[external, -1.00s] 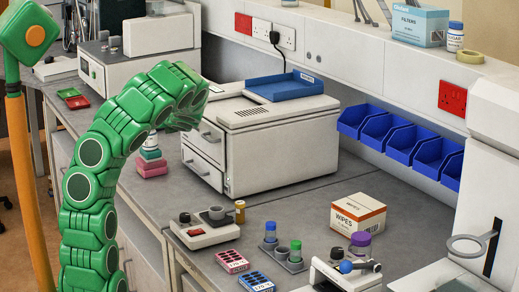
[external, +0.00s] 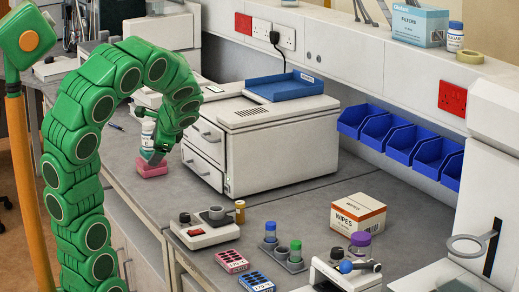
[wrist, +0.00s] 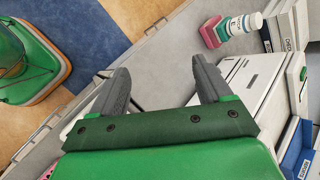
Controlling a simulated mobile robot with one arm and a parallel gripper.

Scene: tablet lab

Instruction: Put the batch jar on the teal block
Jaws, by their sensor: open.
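In the external view the jar (external: 148,131) is above the pink block (external: 152,168), left of the white drawer unit; my gripper partly covers the stack. My gripper (wrist: 162,66) is open, with nothing between its fingers. The stack lies beyond and right of the right finger in the wrist view.
The white drawer unit (external: 270,140) with a blue tray (external: 284,87) stands right of the stack. A small white device (external: 204,228), tube racks and a wipes box (external: 358,214) are nearer the front. The bench edge and floor lie left in the wrist view.

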